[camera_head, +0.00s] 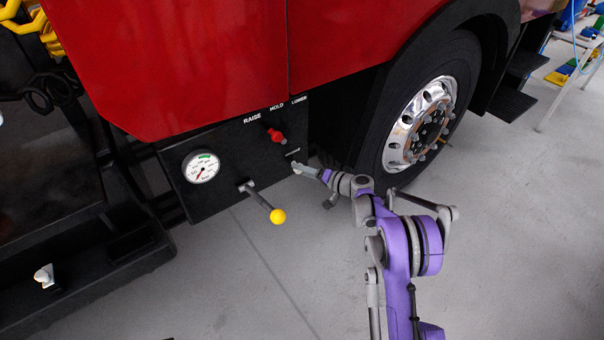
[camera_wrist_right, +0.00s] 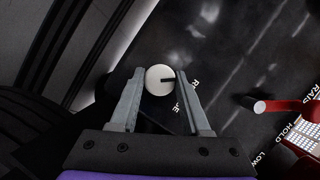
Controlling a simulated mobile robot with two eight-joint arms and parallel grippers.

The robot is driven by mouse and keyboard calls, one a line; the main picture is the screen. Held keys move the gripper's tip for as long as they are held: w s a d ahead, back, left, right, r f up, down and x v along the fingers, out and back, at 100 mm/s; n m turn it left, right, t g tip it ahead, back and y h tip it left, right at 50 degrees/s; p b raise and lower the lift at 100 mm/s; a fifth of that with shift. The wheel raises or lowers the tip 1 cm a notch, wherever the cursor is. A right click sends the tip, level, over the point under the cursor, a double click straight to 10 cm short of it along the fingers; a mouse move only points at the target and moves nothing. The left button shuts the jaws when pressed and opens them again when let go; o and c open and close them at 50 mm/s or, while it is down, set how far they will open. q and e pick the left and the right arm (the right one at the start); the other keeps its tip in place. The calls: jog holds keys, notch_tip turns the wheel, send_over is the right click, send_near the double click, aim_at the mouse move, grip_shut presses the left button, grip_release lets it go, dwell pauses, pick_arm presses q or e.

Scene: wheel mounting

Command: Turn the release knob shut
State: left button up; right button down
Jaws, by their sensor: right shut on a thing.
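The release knob (camera_wrist_right: 158,76) is a pale round disc with a dark mark on its face, on the black panel beside lettering partly hidden by a finger. My right gripper (camera_wrist_right: 160,86) has one finger on each side of the knob and is shut on it. In the head view my right gripper (camera_head: 303,169) is at the right end of the black control panel (camera_head: 225,194), and the knob is hidden or too small to make out there. My left gripper is not in view.
A red lever (camera_head: 275,136) sits under the RAISE, HOLD and LOWER labels. A lever with a yellow ball (camera_head: 277,216) sticks out below my gripper, and a pressure gauge (camera_head: 201,167) is at left. The truck wheel (camera_head: 420,122) stands close on the right. The grey floor is open.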

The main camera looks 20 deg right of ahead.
jog(key=shift+f+m+t+y+b, duration=0.1)
jog(key=shift+m+t+y+b, duration=0.4)
jog(key=shift+m+b, duration=0.9)
jog(key=shift+f+m+t+y+b, duration=0.1)
jog(key=shift+m+t+y+b, duration=0.4)
jog(key=shift+m, duration=1.5)
jog(key=shift+b, duration=0.35)
jog(key=shift+c, duration=1.9)
grip_release()
jog(key=shift+d, duration=0.1)
jog(key=v, duration=1)
jog(key=shift+s+d+p, duration=0.25)
jog(key=shift+d+p, duration=0.05)
jog(key=shift+p, duration=0.05)
